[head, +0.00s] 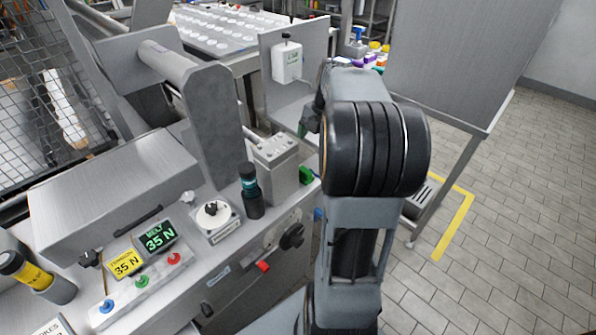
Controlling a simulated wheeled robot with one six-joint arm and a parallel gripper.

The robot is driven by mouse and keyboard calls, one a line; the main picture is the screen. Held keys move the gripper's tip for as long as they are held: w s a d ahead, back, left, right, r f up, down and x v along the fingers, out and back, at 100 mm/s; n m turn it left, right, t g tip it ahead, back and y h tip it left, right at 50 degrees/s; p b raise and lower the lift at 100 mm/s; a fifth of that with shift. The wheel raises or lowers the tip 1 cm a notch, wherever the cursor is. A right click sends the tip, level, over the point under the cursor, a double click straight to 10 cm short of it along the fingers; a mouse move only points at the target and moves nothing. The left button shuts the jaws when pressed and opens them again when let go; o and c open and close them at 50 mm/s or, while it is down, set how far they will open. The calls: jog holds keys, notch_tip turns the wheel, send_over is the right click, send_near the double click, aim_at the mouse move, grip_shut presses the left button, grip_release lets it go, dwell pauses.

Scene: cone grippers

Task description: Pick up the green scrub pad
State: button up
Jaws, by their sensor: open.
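A small green block-like piece (306,174), which looks like the green scrub pad, is at the right end of the machine's grey deck. It sits just right of a grey metal box (280,172) and left of my arm. Part of it may be hidden. My arm rises through the middle of the head view, and its large dark joint covers what lies behind. Links of my arm show beyond that joint, near the white wall box, but I cannot make out my gripper's fingers.
A dark bottle with a teal band (250,190) stands left of the metal box. A knob unit (213,217) and two 35 N displays are farther left. A tall steel cabinet (455,60) stands at right. The tiled floor (500,250) at right is clear.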

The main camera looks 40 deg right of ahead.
send_over(306, 170)
jog(key=f, duration=0.5)
jog(key=s+f, duration=0.1)
jog(key=f, duration=0.1)
jog(key=shift+d+f+b, duration=0.3)
jog(key=shift+b, duration=0.05)
jog(key=shift+w+a+f, duration=0.1)
jog(key=shift+w+f, duration=0.05)
jog(key=shift+f, duration=0.85)
jog(key=shift+w+a+f, duration=0.1)
jog(key=shift+a+f, duration=0.05)
jog(key=shift+f, duration=0.8)
jog(key=shift+w+a+f, duration=0.1)
jog(key=shift+w+f, duration=0.05)
jog(key=shift+f, duration=0.85)
jog(key=c, duration=1)
jog(key=shift+r, duration=0.1)
